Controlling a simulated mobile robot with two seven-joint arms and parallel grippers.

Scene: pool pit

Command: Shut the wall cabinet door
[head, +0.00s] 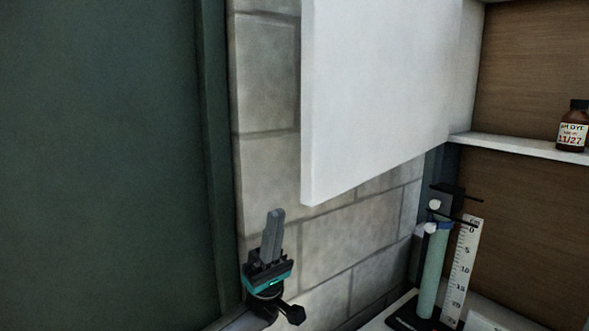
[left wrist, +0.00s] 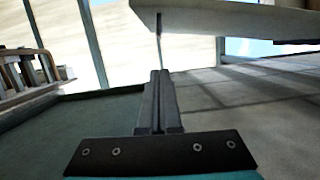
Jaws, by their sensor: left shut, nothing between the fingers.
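The wall cabinet door (head: 385,85) is a white panel standing open, swung out to the left of the cabinet, with the cabinet inside (head: 530,60) showing at the right. My left gripper (head: 274,222) is shut and empty, pointing up, below and left of the door's lower free corner. It looks apart from the door. In the left wrist view, the shut fingers (left wrist: 158,85) point toward the door's underside (left wrist: 230,18), which spans the upper right. My right gripper is in neither view.
A brown bottle (head: 573,127) stands on a white shelf (head: 525,145) in the cabinet. Below are a teal cylinder (head: 433,270) on a dark stand and a white ruler scale (head: 463,270). A block wall (head: 265,120) lies behind the door, and a dark green panel (head: 100,160) fills the left.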

